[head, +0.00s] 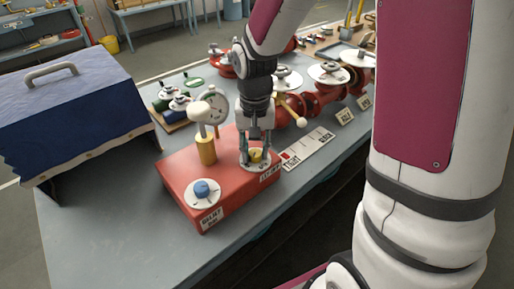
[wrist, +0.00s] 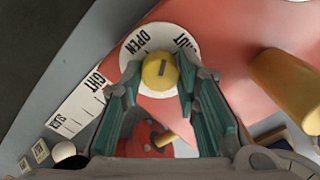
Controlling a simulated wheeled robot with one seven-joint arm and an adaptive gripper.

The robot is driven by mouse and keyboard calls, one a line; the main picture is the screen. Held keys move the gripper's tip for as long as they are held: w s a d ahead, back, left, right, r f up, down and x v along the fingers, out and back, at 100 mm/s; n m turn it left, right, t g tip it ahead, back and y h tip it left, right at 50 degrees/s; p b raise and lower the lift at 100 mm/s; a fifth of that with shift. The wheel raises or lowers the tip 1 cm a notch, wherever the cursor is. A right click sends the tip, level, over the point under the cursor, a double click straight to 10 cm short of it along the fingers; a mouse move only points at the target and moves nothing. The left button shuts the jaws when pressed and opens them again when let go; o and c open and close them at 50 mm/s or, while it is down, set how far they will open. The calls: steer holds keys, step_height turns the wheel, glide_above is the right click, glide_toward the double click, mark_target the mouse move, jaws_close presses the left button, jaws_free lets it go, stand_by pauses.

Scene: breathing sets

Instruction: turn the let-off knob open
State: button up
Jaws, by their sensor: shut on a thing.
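The let-off knob is a small yellow knob (wrist: 158,74) with a dark line on its top, on a white dial (wrist: 131,47) marked OPEN and SHUT. In the wrist view the line lies roughly upright in the picture, between the two words. My gripper (wrist: 158,82) has one fingertip on each side of the knob and is shut on it. In the head view my gripper (head: 255,158) points down at the yellow knob (head: 256,154) on the right of the red box (head: 178,176). The fingers hide part of the knob and dial there.
A blue knob (head: 202,187) stands at the box's front. A yellow post (head: 206,151) with a pale top and a round gauge (head: 214,106) rise left of my gripper. A TIGHT/SLACK scale (head: 309,148) and red pipework (head: 311,104) lie right. A blue-covered case (head: 70,105) stands left.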

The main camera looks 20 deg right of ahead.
mark_target(255, 152)
steer(key=n+p, duration=0.2)
steer(key=n, duration=0.3)
steer(key=shift+r+n, duration=0.1)
steer(key=shift+n, duration=0.2)
steer(key=shift+n+p, duration=0.8)
steer(key=shift+n, duration=1.3)
steer(key=o, duration=1.2)
step_height(255, 152, up, 12)
steer(key=shift+f, duration=0.1)
